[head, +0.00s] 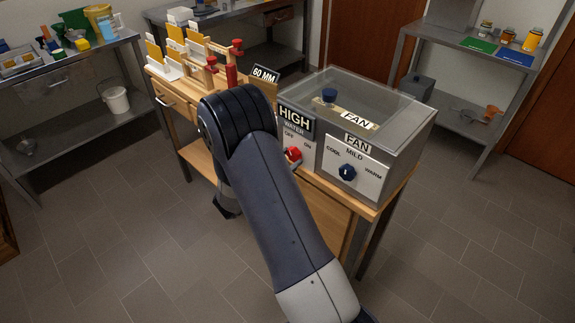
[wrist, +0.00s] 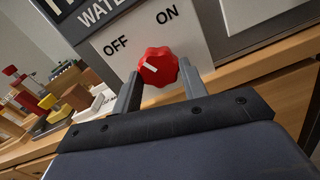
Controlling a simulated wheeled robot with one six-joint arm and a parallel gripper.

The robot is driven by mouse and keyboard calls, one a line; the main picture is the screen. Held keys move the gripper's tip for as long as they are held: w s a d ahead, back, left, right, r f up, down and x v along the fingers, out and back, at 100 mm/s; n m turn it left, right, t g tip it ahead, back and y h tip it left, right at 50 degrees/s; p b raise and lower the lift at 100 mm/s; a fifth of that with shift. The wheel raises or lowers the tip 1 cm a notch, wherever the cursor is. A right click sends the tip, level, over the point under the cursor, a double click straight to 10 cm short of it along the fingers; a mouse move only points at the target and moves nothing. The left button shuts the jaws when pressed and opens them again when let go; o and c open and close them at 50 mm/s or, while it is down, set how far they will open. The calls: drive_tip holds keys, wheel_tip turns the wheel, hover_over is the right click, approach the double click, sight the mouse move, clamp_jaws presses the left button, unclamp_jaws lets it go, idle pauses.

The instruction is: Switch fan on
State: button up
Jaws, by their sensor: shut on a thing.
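My gripper (wrist: 158,82) is at a red knob (wrist: 158,66) on a white panel (wrist: 195,47) marked OFF and ON. Its two grey fingers stand on either side of the knob and are shut on it. The knob's white pointer mark lies to the left, on the OFF side. In the head view the red knob (head: 292,156) is beside my arm, under a sign (head: 294,121) reading HIGH WATER. To its right is a clear-topped grey box (head: 400,130) labelled FAN.
Wooden racks with red clamps (head: 237,50) and a 60 MM sign (head: 265,75) stand on the bench to the left. Shelves stand at the back left and right. The tiled floor in front is clear.

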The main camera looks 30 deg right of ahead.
drive_tip(key=m+b, duration=0.1)
drive_tip(key=b, duration=0.2)
drive_tip(key=m+b, duration=0.2)
drive_tip(key=b, duration=0.1)
drive_tip(key=shift+f+m, duration=0.3)
drive_tip(key=shift+f, duration=0.1)
drive_tip(key=m+b, duration=0.4)
drive_tip(key=b, duration=0.3)
drive_tip(key=shift+w+m, duration=0.1)
drive_tip(key=shift+m, duration=0.2)
drive_tip(key=m+b, duration=0.1)
drive_tip(key=b, duration=0.1)
drive_tip(key=m+b, duration=0.1)
drive_tip(key=b, duration=0.2)
drive_tip(key=shift+r+m, duration=0.2)
drive_tip(key=shift+m, duration=0.1)
drive_tip(key=shift+r+m+b, duration=0.2)
drive_tip(key=shift+m+b, duration=0.5)
drive_tip(key=shift+b, duration=0.3)
drive_tip(key=shift+r, duration=0.1)
drive_tip(key=o, duration=1)
drive_tip(key=shift+a, duration=0.15)
drive_tip(key=v, duration=1)
drive_tip(key=shift+a+p, duration=0.3)
drive_tip(key=shift+p, duration=0.05)
